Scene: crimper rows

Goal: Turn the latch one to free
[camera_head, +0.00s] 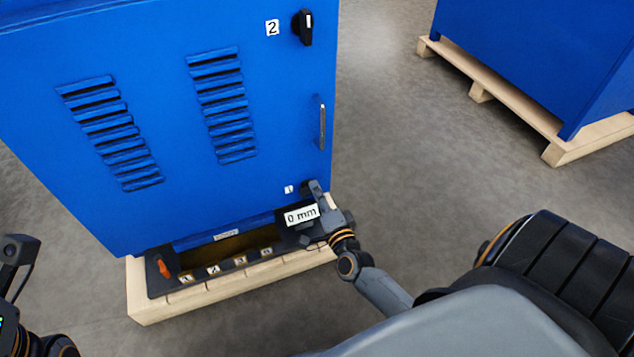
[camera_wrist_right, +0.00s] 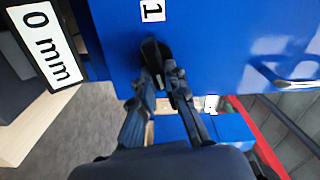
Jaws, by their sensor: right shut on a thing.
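Latch one is a small black knob (camera_wrist_right: 154,54) below the "1" label (camera_wrist_right: 152,10) on the blue cabinet door (camera_head: 150,130), at its lower right corner in the head view. My right gripper (camera_head: 316,188) is at that corner and hides most of the latch there. In the right wrist view my right gripper (camera_wrist_right: 160,75) has its two dark fingers shut on the knob, one on each side. The knob's exact angle is hard to tell. A dark part of my left arm (camera_head: 18,255) shows at the left edge; its fingertips cannot be made out.
Latch two (camera_head: 303,27), a black knob, sits at the door's upper right beside the "2" label (camera_head: 272,27). A metal handle (camera_head: 322,125) is between the latches. A "0 mm" sign (camera_head: 301,215) is close to my right gripper. Another blue cabinet (camera_head: 540,50) stands right, with clear floor between.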

